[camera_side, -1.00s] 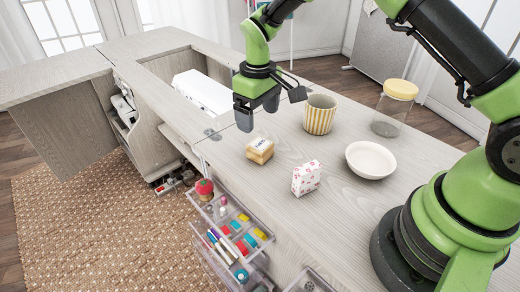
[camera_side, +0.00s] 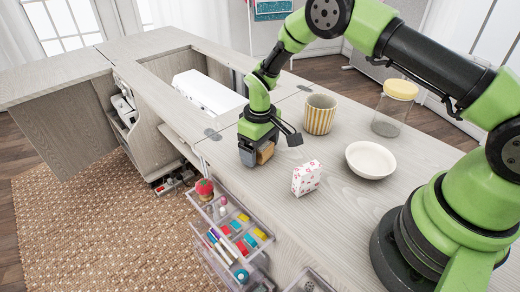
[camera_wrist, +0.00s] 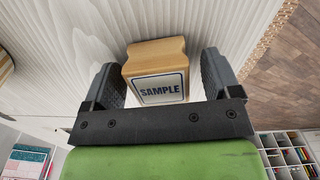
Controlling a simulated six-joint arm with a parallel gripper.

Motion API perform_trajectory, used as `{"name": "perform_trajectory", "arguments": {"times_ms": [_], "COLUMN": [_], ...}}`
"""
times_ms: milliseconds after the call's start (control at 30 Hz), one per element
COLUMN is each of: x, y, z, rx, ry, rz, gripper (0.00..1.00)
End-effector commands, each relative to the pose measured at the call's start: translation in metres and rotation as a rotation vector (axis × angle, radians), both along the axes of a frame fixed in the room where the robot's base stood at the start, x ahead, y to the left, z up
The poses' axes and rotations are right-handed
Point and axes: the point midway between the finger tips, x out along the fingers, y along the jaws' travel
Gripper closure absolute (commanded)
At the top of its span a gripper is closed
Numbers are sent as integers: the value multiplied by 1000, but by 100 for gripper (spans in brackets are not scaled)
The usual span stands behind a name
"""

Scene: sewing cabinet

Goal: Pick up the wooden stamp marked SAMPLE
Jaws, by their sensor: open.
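The wooden stamp (camera_wrist: 158,72) lies between my gripper's two fingers in the wrist view, its white label reading SAMPLE facing the camera. A small gap shows on each side of it. In the side view my gripper (camera_side: 255,155) is down at the tabletop around the stamp (camera_side: 265,152), and its near finger hides most of it. My gripper is open, and it also shows in the wrist view (camera_wrist: 163,82).
A small white patterned box (camera_side: 306,178) stands just right of my gripper. A striped cup (camera_side: 319,115), a white bowl (camera_side: 371,160) and a yellow-lidded jar (camera_side: 393,108) stand farther right. Open drawers (camera_side: 232,230) with sewing items lie below the table edge (camera_side: 215,165).

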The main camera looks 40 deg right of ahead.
Motion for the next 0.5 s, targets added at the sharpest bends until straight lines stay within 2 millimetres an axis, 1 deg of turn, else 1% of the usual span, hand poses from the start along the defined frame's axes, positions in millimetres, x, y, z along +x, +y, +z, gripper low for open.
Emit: {"name": "perform_trajectory", "arguments": {"times_ms": [33,233,500], "x": [0,0,0], "y": [0,0,0], "z": [0,0,2], "rx": [0,0,0], "ry": [0,0,0], "rz": [0,0,0], "gripper": [24,70,71]}}
